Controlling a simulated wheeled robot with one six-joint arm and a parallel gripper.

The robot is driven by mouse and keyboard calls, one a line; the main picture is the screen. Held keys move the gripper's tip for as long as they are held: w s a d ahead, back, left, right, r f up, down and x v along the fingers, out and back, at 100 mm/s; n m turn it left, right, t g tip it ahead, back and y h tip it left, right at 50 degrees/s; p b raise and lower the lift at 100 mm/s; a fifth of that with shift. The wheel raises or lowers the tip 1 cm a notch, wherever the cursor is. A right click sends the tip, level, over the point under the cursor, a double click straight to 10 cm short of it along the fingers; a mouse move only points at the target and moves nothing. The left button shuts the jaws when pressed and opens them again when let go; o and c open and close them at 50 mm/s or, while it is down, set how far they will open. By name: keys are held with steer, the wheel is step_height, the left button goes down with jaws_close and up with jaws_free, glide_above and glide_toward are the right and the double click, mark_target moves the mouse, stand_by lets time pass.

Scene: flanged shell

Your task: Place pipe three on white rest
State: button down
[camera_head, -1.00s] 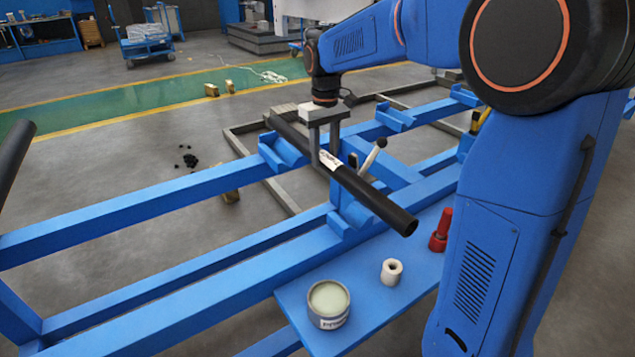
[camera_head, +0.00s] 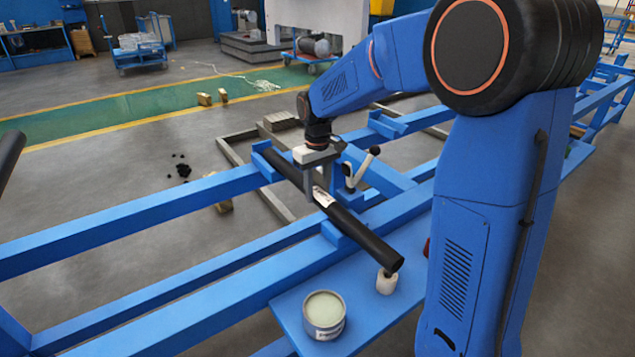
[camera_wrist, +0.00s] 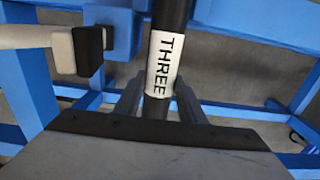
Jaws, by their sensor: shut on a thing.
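Pipe three (camera_head: 350,222) is a long black tube with a white label reading THREE, which also shows in the wrist view (camera_wrist: 163,65). My gripper (camera_head: 316,190) is shut around it near the label, its fingers on both sides of the tube in the wrist view (camera_wrist: 158,103). The pipe lies across the two blue beams, at a far blue cradle (camera_head: 268,160) and a near blue cradle (camera_head: 336,236). I cannot tell whether it touches them. Its near end overhangs the blue shelf. I cannot make out a white rest.
A white-and-black lever clamp (camera_head: 352,172) stands close right of the pipe; its handle shows in the wrist view (camera_wrist: 30,37). A tin (camera_head: 324,315) and a small white roll (camera_head: 386,283) stand on the blue shelf (camera_head: 372,318), the roll just below the pipe's end.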

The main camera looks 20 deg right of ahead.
mark_target(318, 190)
steer(key=shift+f, duration=0.2)
steer(key=c, duration=1.2)
jaws_free()
steer(key=shift+f, duration=0.15)
steer(key=shift+o, duration=0.2)
step_height(318, 190, up, 12)
